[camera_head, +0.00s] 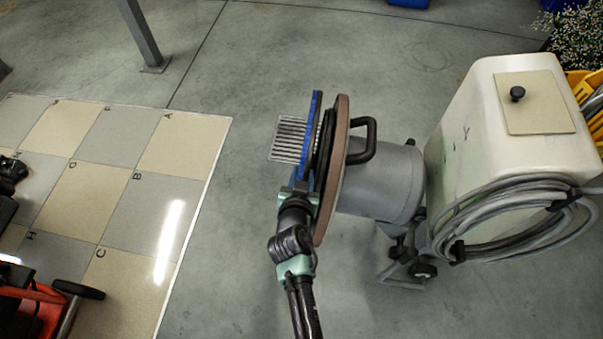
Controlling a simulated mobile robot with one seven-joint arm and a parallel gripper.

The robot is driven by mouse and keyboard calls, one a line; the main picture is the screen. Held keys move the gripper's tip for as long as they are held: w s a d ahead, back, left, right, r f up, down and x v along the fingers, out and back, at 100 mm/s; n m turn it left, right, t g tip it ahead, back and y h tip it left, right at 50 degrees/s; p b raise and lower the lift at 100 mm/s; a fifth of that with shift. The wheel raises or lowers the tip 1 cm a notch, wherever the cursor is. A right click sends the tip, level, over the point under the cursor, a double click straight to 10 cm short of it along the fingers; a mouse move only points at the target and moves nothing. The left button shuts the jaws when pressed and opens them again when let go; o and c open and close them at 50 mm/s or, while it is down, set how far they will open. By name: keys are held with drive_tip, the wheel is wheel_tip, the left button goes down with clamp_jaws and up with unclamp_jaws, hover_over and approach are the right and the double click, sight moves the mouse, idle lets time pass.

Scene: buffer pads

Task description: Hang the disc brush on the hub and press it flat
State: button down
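The disc brush (317,112) is seen nearly edge-on, upright, as a blue plate with pale grey bristles pointing left. It stands close in front of the dark round hub area (326,140) of the floor machine. Whether its back lies fully flat there is hard to tell. Behind it is the machine's brown round plate (340,150), also upright, on a grey motor housing (388,180). My gripper (302,187) comes up from below and is shut on the lower edge of the brush. Its fingertips are partly hidden. The hub's centre is hidden by the brush.
The machine's white tank (490,110) with a coiled grey hose (520,222) stands at the right. A black handle (364,140) sticks out by the brown plate. Lettered floor tiles (150,190) and a red machine (35,310) are at the left. Bare floor lies left of the brush.

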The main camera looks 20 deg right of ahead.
drive_tip(key=shift+s+d, duration=0.3)
drive_tip(key=shift+d, duration=0.3)
drive_tip(key=shift+s+d, duration=0.2)
drive_tip(key=shift+d, duration=0.1)
drive_tip(key=shift+g+h+b, duration=0.3)
drive_tip(key=shift+h+b, duration=0.2)
drive_tip(key=shift+b, duration=0.25)
idle(1.1)
drive_tip(key=shift+s+d, duration=0.1)
drive_tip(key=shift+d, duration=0.1)
idle(0.5)
drive_tip(key=shift+a+f+b, duration=0.1)
drive_tip(key=shift+f+b, duration=0.2)
drive_tip(key=shift+b, duration=0.3)
drive_tip(key=c, duration=1.2)
unclamp_jaws()
drive_tip(key=shift+c, duration=0.7)
drive_tip(key=shift+s+a+r, duration=0.1)
